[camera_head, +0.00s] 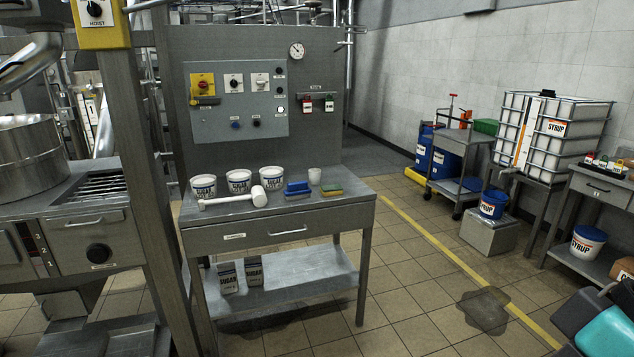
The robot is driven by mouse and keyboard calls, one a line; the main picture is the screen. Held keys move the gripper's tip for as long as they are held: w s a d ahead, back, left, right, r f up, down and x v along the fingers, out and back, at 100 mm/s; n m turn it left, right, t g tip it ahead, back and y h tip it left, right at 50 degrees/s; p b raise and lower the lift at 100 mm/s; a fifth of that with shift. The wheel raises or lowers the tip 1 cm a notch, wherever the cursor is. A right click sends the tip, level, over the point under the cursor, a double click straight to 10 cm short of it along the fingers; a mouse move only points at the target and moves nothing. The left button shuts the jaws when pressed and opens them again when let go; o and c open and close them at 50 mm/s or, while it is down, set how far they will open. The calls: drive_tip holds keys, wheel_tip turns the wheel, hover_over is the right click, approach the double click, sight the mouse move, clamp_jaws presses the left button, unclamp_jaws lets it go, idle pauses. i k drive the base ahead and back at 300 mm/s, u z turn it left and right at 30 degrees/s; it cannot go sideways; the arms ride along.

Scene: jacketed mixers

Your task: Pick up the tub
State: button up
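My gripper does not show in this view. The picture does not tell which tub is meant.
Blue brush (297,189), yellow-green sponge (331,190) and white cup (315,176) lie right of the tubs. A control panel wall (237,98) rises behind. A steel post (150,180) stands left. Tiled floor (400,275) is open to the right, with a dark wet patch (485,310).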

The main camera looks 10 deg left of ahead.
sight(204, 186)
drive_tip(key=u, duration=0.15)
drive_tip(key=i, duration=0.95)
drive_tip(key=u, duration=0.85)
